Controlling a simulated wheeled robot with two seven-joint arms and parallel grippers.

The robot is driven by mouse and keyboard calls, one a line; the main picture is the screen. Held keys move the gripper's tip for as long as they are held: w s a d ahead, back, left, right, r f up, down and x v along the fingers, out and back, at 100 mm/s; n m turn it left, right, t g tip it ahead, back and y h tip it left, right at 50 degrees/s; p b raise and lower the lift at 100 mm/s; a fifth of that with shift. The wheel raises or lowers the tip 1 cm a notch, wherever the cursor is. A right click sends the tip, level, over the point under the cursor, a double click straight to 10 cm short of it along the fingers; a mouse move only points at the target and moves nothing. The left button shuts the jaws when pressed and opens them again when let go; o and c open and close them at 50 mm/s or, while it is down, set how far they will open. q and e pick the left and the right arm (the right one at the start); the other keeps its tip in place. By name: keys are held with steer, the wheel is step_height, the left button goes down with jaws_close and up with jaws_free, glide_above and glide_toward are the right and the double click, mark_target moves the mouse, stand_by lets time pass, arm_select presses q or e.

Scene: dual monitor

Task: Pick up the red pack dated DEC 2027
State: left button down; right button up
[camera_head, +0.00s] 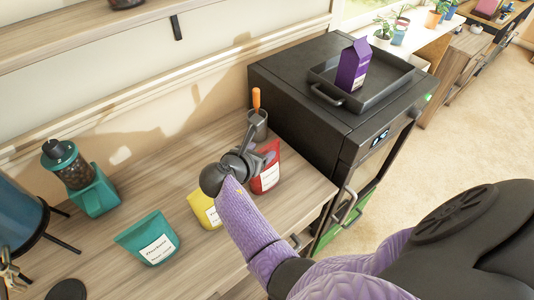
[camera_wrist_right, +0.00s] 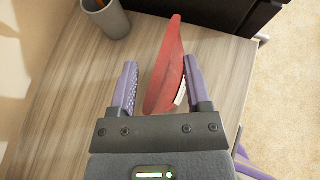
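The red pack (camera_head: 265,172) with a white label stands near the right end of the wooden counter in the head view. My right gripper (camera_head: 262,157) is at its top left and partly covers it. In the right wrist view the red pack (camera_wrist_right: 168,70) lies between the two purple fingers (camera_wrist_right: 160,82). A gap shows on its left, and it is close to or against the right finger. The date on its label is too small to read. My left gripper is not in view.
A yellow pack (camera_head: 204,208) and a green pack (camera_head: 148,238) stand to the left. A grey cup (camera_head: 258,126) with an orange-handled tool is behind the red pack. A black oven (camera_head: 300,92) bearing a tray and purple carton blocks the right.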

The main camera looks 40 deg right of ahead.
steer(key=shift+d+f, duration=0.1)
steer(key=shift+d, duration=0.1)
steer(key=c, duration=0.5)
steer(key=shift+a, duration=0.1)
jaws_close()
stand_by(0.4)
